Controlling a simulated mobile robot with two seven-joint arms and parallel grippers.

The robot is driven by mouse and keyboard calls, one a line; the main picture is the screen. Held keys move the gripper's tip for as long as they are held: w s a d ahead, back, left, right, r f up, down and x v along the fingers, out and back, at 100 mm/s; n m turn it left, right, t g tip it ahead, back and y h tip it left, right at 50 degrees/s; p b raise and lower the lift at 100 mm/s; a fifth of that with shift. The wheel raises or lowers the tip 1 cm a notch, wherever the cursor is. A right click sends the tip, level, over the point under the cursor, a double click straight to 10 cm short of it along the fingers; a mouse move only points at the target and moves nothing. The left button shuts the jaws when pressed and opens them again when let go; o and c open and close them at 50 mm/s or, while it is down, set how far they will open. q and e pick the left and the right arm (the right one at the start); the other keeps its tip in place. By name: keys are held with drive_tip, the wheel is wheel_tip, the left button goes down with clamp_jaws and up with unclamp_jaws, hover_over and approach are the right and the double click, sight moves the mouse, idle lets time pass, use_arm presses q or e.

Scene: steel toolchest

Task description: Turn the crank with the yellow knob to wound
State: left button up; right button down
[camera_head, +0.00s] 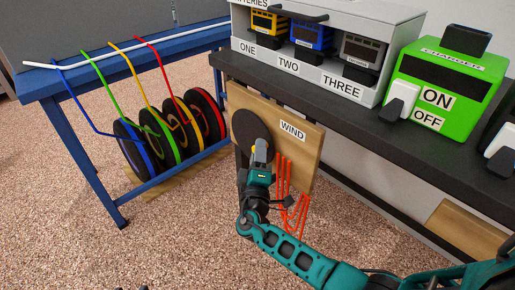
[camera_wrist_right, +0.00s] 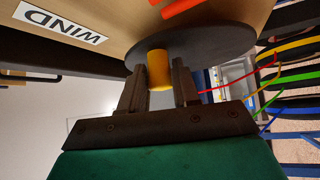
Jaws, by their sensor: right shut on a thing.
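The crank is a dark round disc (camera_head: 247,130) on the face of a wooden panel (camera_head: 303,152) with a WIND label (camera_head: 292,130). Its yellow knob (camera_wrist_right: 158,70) stands out from the disc, which also shows in the right wrist view (camera_wrist_right: 215,42). My right gripper (camera_head: 259,158) is shut on the knob, one finger on each side of it. In the head view the knob is mostly hidden by the fingers.
A dark bench (camera_head: 345,112) above bears a white battery rack (camera_head: 262,50) and a green charger (camera_head: 440,85). A blue table (camera_head: 85,75) with coloured cable reels stands left.

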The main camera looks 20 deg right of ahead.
drive_tip(key=shift+d+f+m+t+h, duration=0.1)
drive_tip(key=shift+f+m+t+h, duration=0.1)
drive_tip(key=shift+f+m+h, duration=0.55)
drive_tip(key=shift+f+m+t+h, duration=0.2)
drive_tip(key=shift+m+h, duration=0.35)
drive_tip(key=shift+m, duration=0.5)
drive_tip(key=c, duration=0.9)
unclamp_jaws()
drive_tip(key=shift+f, duration=0.1)
drive_tip(key=shift+s, duration=0.1)
